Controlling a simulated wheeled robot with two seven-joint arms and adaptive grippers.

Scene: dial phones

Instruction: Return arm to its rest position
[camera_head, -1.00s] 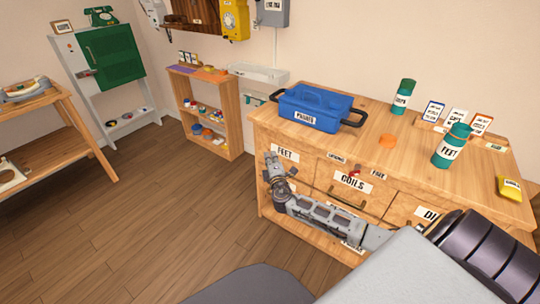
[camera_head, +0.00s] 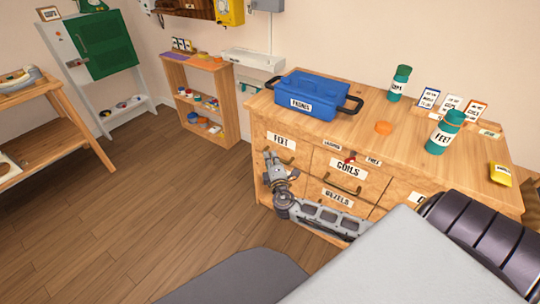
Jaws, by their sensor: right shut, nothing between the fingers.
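My right arm comes in from the lower right and reaches left along the front of the wooden drawer cabinet (camera_head: 410,140). My right gripper (camera_head: 269,156) is at the arm's far end, shut and empty, in front of the drawer labelled FEET (camera_head: 281,140). I cannot tell whether it touches the drawer front. The drawers labelled COILS (camera_head: 348,168) and BEZELS (camera_head: 338,198) are behind and above the forearm. My left gripper is out of view.
On the cabinet top are a blue PHONES box (camera_head: 312,92), an orange disc (camera_head: 383,128), two green canisters (camera_head: 400,82) (camera_head: 445,132), cards and a yellow block (camera_head: 500,174). A low shelf (camera_head: 202,105), a green-doored cabinet (camera_head: 104,46) and a wooden bench (camera_head: 60,125) stand left. The floor between is clear.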

